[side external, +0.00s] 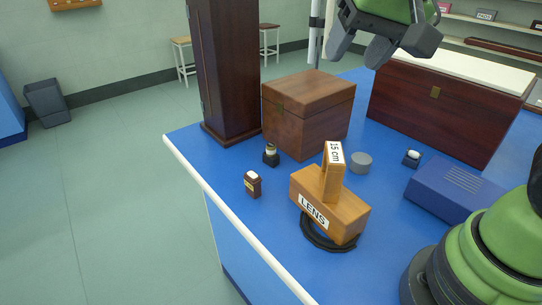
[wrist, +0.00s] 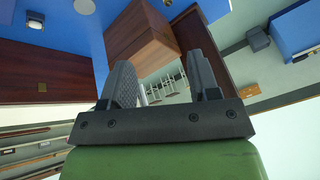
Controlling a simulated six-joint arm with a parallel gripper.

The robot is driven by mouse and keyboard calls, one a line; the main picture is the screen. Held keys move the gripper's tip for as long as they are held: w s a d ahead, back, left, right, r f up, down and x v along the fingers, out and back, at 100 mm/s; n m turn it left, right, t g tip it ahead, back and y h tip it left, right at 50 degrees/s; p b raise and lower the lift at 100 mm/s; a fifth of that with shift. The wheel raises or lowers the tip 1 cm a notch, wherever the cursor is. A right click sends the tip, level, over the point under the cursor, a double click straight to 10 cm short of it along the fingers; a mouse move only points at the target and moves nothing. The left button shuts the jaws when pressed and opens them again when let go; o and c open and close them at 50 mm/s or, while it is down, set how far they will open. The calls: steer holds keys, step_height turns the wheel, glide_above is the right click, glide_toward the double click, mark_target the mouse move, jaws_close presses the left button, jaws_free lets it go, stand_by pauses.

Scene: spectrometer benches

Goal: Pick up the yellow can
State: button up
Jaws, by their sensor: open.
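I see no thing that is plainly a yellow can in either view. A short grey cylinder (side external: 361,163) stands on the blue bench top in the side view, right of the wooden box. A round pale top, probably the same cylinder (wrist: 85,6), is at the upper edge of the wrist view. My gripper (side external: 361,49) is high above the bench at the top of the side view, over the space between the wooden box and the dark chest. In the wrist view my gripper (wrist: 160,68) has its fingers apart with nothing between them.
The blue bench (side external: 285,215) holds a wooden box (side external: 290,115), a dark tall case (side external: 226,70), a dark chest with a pale top (side external: 430,110), a LENS block (side external: 335,205), a small brown bottle (side external: 253,184), a dark bottle (side external: 271,156) and a blue instrument (side external: 455,187).

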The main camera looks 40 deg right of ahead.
steer(key=m+g+h, duration=0.1)
steer(key=h, duration=0.1)
glide_toward(271, 145)
steer(key=shift+m+g+h, duration=0.4)
steer(key=shift+w+a+x, duration=0.1)
steer(key=shift+a+x, duration=0.05)
steer(key=shift+x, duration=1.45)
steer(key=shift+w+a+x, duration=0.1)
steer(key=shift+w+x, duration=0.05)
steer(key=shift+x, duration=1.4)
steer(key=shift+w+a+x, duration=0.1)
steer(key=shift+a+x, duration=0.05)
steer(key=shift+x, duration=1.45)
steer(key=shift+c, duration=0.5)
steer(key=c, duration=0.9)
